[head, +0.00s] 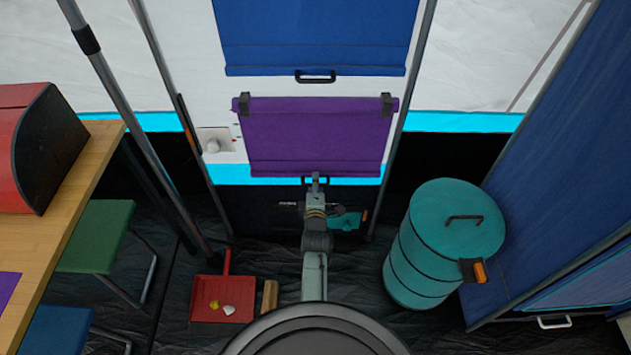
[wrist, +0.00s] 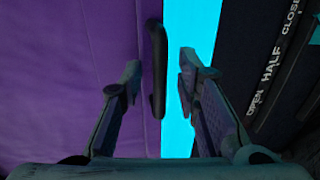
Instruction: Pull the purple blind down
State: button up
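The purple blind (head: 315,135) hangs partly unrolled on the white tent wall in the head view, with two dark brackets at its top corners. Its black handle (wrist: 156,70) is at its lower edge. My gripper (head: 315,185) is at that handle in the head view and hides part of it. In the wrist view my gripper (wrist: 160,75) is open, and the handle lies between its two fingers, nearer the left finger. The purple cloth (wrist: 70,80) fills the left of that view. I cannot tell whether a finger touches the handle.
A blue blind (head: 315,35) with a black handle hangs above. Below, a dark panel (wrist: 270,80) carries the words OPEN, HALF and CLOSE. A teal barrel (head: 445,245) stands to the right. A red dustpan (head: 222,298) lies on the floor at left, near a wooden table (head: 60,215).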

grip_shut()
dwell(0.3)
dwell(0.6)
